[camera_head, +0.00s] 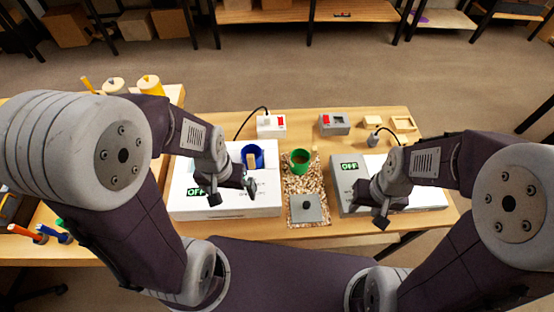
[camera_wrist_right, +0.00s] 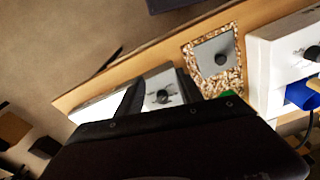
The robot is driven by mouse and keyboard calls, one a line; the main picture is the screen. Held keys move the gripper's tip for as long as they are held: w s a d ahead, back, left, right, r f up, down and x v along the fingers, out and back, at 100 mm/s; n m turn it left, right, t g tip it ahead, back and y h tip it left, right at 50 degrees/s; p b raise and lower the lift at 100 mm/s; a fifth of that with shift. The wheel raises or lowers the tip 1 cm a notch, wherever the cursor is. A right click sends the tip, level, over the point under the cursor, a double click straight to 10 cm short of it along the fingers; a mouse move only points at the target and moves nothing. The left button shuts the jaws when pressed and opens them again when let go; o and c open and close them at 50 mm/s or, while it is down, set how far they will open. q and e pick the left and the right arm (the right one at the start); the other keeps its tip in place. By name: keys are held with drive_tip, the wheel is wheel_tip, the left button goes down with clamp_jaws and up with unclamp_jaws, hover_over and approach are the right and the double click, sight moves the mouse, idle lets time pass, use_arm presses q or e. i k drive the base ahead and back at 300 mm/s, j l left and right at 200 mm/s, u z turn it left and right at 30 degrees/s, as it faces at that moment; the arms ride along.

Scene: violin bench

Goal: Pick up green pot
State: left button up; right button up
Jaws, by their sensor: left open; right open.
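The green pot (camera_head: 301,168) stands upright on the wood-chip strip between two white boxes, with a brownish content inside. In the right wrist view only a small green patch of the pot (camera_wrist_right: 228,94) shows, mostly hidden by my gripper's dark body. My left gripper (camera_head: 232,193) is open and empty above the left white box, left of the pot. My right gripper (camera_head: 372,206) is open and empty over the right white box, right of and nearer than the pot. It also shows in the right wrist view (camera_wrist_right: 160,95), with fingers spread. Neither gripper touches the pot.
A blue pot (camera_head: 253,152) sits in the left white box (camera_head: 225,212). The right white box (camera_head: 430,198) shows a green OFF display. A grey plate with a knob (camera_head: 306,209) lies in front of the green pot. Switch boxes (camera_head: 271,126) (camera_head: 334,124) and wooden trays (camera_head: 403,124) stand behind.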

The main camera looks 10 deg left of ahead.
sight(300, 158)
drive_tip(key=k+j+u, duration=0.2)
drive_tip(key=k+u, duration=0.25)
drive_tip(key=k+j+u, duration=0.2)
drive_tip(key=u, duration=0.2)
